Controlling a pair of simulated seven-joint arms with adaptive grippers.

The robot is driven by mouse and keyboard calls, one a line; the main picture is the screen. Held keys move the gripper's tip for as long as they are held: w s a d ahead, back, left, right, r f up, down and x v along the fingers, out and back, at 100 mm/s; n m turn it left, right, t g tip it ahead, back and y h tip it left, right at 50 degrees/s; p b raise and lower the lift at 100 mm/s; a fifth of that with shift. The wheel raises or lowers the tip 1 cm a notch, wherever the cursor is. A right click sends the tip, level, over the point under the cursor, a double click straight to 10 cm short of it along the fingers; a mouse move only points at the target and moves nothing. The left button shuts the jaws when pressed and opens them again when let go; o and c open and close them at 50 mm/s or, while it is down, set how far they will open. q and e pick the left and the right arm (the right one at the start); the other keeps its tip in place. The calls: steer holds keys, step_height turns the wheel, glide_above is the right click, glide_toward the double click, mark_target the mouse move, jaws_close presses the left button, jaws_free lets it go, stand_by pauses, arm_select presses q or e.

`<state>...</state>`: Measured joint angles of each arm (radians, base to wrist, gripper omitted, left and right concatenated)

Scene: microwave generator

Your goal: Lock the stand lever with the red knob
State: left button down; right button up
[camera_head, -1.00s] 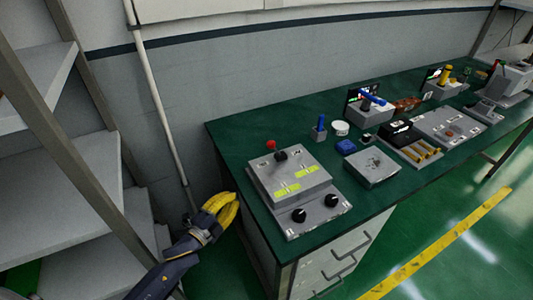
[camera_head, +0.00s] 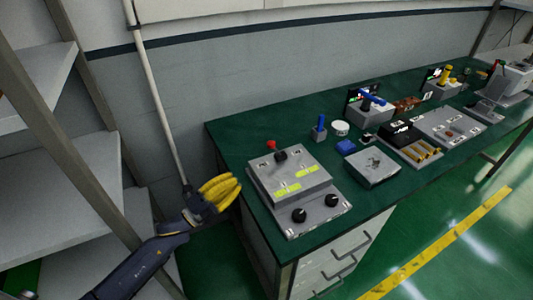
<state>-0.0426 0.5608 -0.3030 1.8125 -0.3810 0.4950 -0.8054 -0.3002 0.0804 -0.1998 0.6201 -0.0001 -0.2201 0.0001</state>
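A small red knob (camera_head: 271,145) stands upright at the back left of a grey control box (camera_head: 290,173) on the green bench. A black knob (camera_head: 281,156) is just in front of it on the box top. The lower part of the red knob's mount is hidden behind the box. My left gripper (camera_head: 221,190), with yellow ridged fingers, is off the bench's left edge, left of the control box and apart from it. The fingers lie close together in this view, and I cannot tell if there is a gap. I see nothing held. My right gripper is not in view.
The green bench (camera_head: 240,135) runs to the far right. It carries a blue-topped switch (camera_head: 319,128), a blue block (camera_head: 346,147), a grey box (camera_head: 372,167) and more devices. A grey shelf rack (camera_head: 50,180) is close on the left. The bench's back left corner is clear.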

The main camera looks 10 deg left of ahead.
mark_target(273, 148)
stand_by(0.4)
arm_select(q)
steer(key=x, duration=1.4)
steer(key=shift+w+d+r, duration=0.25)
steer(key=shift+d+r, duration=0.05)
steer(key=shift+r, duration=0.2)
stand_by(0.5)
steer(key=shift+w+d+r, duration=0.15)
steer(key=shift+d, duration=0.05)
steer(key=shift+w+d+r, duration=0.75)
steer(key=shift+w+d, duration=0.1)
steer(key=shift+d, duration=0.2)
steer(key=shift+w+d, duration=0.75)
steer(key=shift+d, duration=0.2)
steer(key=shift+w+d, duration=0.8)
steer(key=shift+d, duration=0.2)
steer(key=shift+w+d, duration=0.1)
steer(key=shift+d, duration=0.15)
